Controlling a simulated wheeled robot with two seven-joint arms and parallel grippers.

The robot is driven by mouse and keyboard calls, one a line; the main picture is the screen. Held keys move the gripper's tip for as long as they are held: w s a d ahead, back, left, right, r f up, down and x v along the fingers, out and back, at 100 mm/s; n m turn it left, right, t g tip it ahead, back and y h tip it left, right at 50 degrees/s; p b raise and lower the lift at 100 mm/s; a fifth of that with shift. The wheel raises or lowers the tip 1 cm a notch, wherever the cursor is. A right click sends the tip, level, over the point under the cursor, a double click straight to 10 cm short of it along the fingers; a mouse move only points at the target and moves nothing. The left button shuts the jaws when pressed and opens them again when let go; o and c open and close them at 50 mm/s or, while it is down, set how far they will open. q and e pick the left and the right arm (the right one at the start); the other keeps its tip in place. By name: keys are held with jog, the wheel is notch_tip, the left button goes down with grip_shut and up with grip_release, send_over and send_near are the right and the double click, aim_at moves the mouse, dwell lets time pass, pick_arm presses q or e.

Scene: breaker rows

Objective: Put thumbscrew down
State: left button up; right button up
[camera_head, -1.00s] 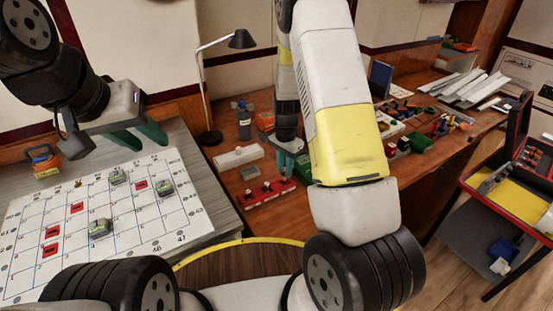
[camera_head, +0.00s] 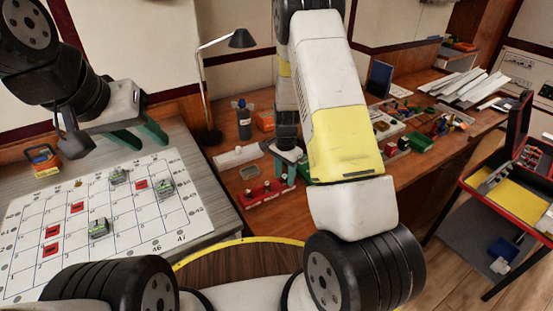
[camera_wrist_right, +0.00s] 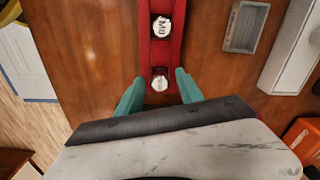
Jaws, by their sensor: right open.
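A red holder (camera_head: 262,194) lies on the wooden bench and carries a row of pale round-topped thumbscrews. In the right wrist view the red holder (camera_wrist_right: 159,50) runs away from my right gripper, with a thumbscrew (camera_wrist_right: 160,83) at its near end and a marked one (camera_wrist_right: 162,27) farther along. My right gripper (camera_head: 285,176) is open over the holder's right end. Its teal fingers stand on either side of the near thumbscrew, apart from it in the wrist view. My left gripper (camera_head: 139,137) is open and empty above the grey table's back edge.
A white grid board (camera_head: 120,225) with red tiles and several grey-green breakers lies on the grey table.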

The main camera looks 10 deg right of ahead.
notch_tip(320, 180, up, 12)
notch_tip(320, 180, up, 16)
jog(key=n+t+y, duration=0.2)
jog(key=n+t, duration=0.1)
jog(key=n, duration=0.2)
send_over(285, 176)
jog(key=s+a, duration=0.2)
jog(key=s, duration=0.7)
jog(key=s+r+n+t, duration=0.1)
jog(key=s+r+n, duration=0.2)
jog(key=s, duration=0.4)
jog(key=s+r+n+t, duration=0.2)
jog(key=s+r, duration=0.3)
jog(key=s, duration=0.3)
jog(key=shift+a+n, duration=0.15)
jog(key=shift+n, duration=0.65)
jog(key=shift+s, duration=0.15)
